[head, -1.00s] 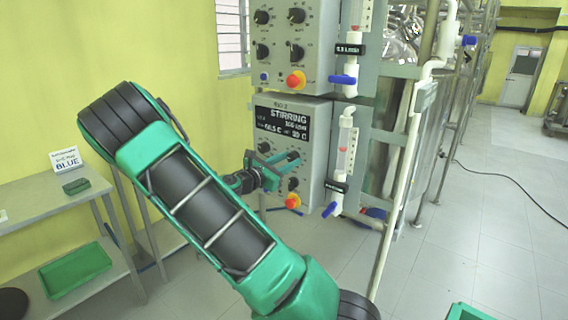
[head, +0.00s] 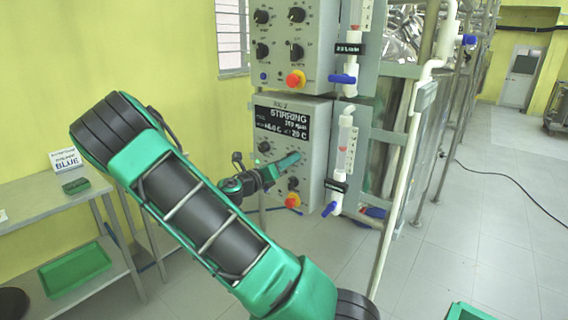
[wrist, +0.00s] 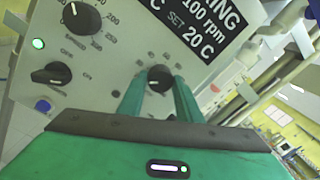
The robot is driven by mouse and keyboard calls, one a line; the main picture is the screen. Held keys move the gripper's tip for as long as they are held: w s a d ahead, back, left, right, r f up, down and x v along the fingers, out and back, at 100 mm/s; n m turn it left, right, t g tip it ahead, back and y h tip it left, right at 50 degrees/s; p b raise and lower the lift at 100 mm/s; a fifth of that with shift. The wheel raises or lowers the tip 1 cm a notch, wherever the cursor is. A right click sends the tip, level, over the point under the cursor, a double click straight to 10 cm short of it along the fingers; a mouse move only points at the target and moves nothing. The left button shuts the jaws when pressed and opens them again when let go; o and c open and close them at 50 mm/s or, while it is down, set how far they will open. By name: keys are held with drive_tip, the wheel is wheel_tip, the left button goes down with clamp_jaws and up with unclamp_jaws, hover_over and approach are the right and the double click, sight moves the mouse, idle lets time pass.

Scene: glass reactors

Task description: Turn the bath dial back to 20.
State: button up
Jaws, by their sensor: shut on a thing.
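The bath dial, a black knob (wrist: 160,76), is on the grey front of the lower control box (head: 264,178). My gripper (wrist: 159,90) has its two green fingers on either side of this knob and is shut on it. In the head view my gripper (head: 297,158) reaches the panel and hides the knob. The display (head: 283,120) reads STIRRING, and its set value looks like 20 C. In the wrist view the display (wrist: 196,27) shows SET 20 C clearly; its left part is cut off.
Other black knobs (wrist: 82,17) and (wrist: 52,74) are on the same panel. An upper control box (head: 290,45) and pipework with blue valves (head: 343,79) are close by. A shelf table (head: 60,205) stands left.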

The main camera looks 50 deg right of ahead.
drive_tip(key=shift+w+a+f+n, duration=0.15)
drive_tip(key=shift+f+n, duration=0.1)
drive_tip(key=shift+n, duration=0.15)
drive_tip(key=o, duration=1)
drive_tip(key=shift+o, duration=0.2)
drive_tip(key=shift+r, duration=0.1)
drive_tip(key=a, duration=1)
drive_tip(key=shift+s+a+f, duration=0.25)
drive_tip(key=shift+s+a, duration=0.05)
drive_tip(key=shift+a, duration=0.05)
drive_tip(key=shift+d, duration=0.1)
